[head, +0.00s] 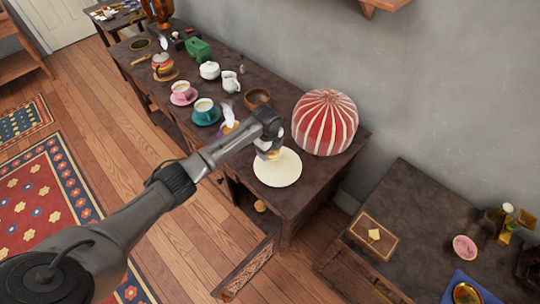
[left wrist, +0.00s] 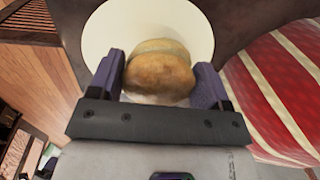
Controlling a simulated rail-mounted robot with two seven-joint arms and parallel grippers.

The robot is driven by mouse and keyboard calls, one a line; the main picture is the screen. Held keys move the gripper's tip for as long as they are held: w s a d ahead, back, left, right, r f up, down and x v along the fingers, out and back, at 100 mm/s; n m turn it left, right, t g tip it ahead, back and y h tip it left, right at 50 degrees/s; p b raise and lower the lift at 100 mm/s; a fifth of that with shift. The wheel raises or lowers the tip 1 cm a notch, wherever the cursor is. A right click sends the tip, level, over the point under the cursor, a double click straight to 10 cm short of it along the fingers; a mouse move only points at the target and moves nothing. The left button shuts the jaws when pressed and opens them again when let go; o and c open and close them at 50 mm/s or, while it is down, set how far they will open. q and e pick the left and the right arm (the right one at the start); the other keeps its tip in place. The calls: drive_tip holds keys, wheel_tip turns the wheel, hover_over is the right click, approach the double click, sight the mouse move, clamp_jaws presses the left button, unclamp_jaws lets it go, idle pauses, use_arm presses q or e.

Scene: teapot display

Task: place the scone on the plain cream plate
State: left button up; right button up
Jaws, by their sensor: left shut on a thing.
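The plain cream plate (head: 278,168) lies near the right end of the long dark table; it also fills the upper middle of the left wrist view (left wrist: 105,32). My left gripper (head: 270,152) is over the plate's far left part. In the left wrist view its two purple fingers (left wrist: 160,85) are shut on the golden-brown scone (left wrist: 160,72) from both sides. The scone is in front of the plate there; I cannot tell whether it touches the plate. In the head view the scone is mostly hidden by the gripper. My right gripper is not in view.
A red-and-cream striped tea cosy (head: 324,122) stands just right of the plate. A wooden bowl (head: 257,98), a white jug (head: 231,82) and a teal cup and saucer (head: 205,112) stand farther left. A second dark table (head: 425,215) is at the right.

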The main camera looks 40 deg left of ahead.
sight(270, 155)
use_arm(q)
wheel_tip(270, 155, down, 3)
drive_tip(key=shift+f+b, duration=0.2)
drive_tip(key=shift+b, duration=0.35)
drive_tip(key=shift+f, duration=0.15)
drive_tip(key=shift+f, duration=0.1)
drive_tip(key=o, duration=0.9)
drive_tip(key=shift+o, duration=0.2)
